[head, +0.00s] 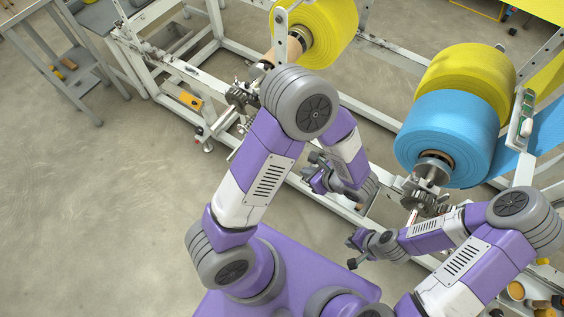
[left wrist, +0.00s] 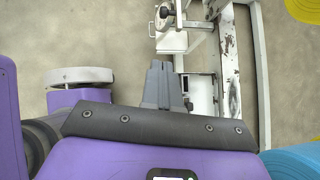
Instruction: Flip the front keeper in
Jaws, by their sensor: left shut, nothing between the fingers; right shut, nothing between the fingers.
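I cannot pick out the front keeper for certain. The blue roll (head: 444,135) sits on a shaft whose near end carries a metal gear and collar (head: 425,197) on the white machine frame (head: 182,75). My left gripper (head: 313,163) is shut and empty, left of that shaft end. In the left wrist view its fingers (left wrist: 163,84) are together, pointing toward a white bracket with a dark knob (left wrist: 164,14), apart from it as far as I can tell. My right gripper (head: 352,250) is shut and empty, below and left of the gear.
Yellow rolls stand behind the blue roll (head: 465,75) and at the upper middle (head: 325,28). Another gear cluster (head: 240,96) is on the frame's left part. A grey trolley (head: 60,68) stands at upper left. The floor (head: 100,200) at left is clear.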

